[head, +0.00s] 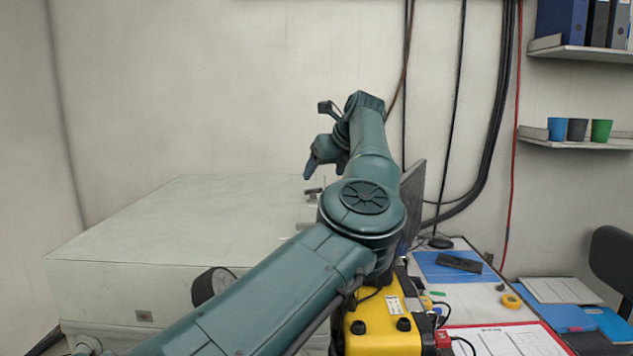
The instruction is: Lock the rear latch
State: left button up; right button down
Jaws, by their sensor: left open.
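A yellow case (372,328) with black round knobs on its near side stands at the bottom centre. My left arm crosses in front of it and hides much of it. I cannot make out the rear latch; it may be behind my arm. My left gripper (314,166) is beyond the case, high and to its left, with its fingers pointing down. It is open, and I see nothing between the fingers. My right gripper is not in view.
A large pale box (190,225) fills the left. A small dark fitting (313,191) shows near its right edge, below my gripper. A dark upright panel (412,205) stands behind my arm. The desk at right holds a blue mat (440,273), papers and yellow tape (511,301).

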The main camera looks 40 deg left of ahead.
aim_at(316, 202)
pick_arm(q)
jog(key=p+x, duration=0.1)
jog(key=x, duration=0.4)
jog(key=shift+w+a+f+p, duration=0.1)
jog(key=shift+a+f+p, duration=0.05)
jog(key=shift+a+p, duration=0.15)
jog(key=shift+w+a+f, duration=0.15)
jog(key=shift+a+f, duration=0.15)
jog(key=shift+f, duration=0.05)
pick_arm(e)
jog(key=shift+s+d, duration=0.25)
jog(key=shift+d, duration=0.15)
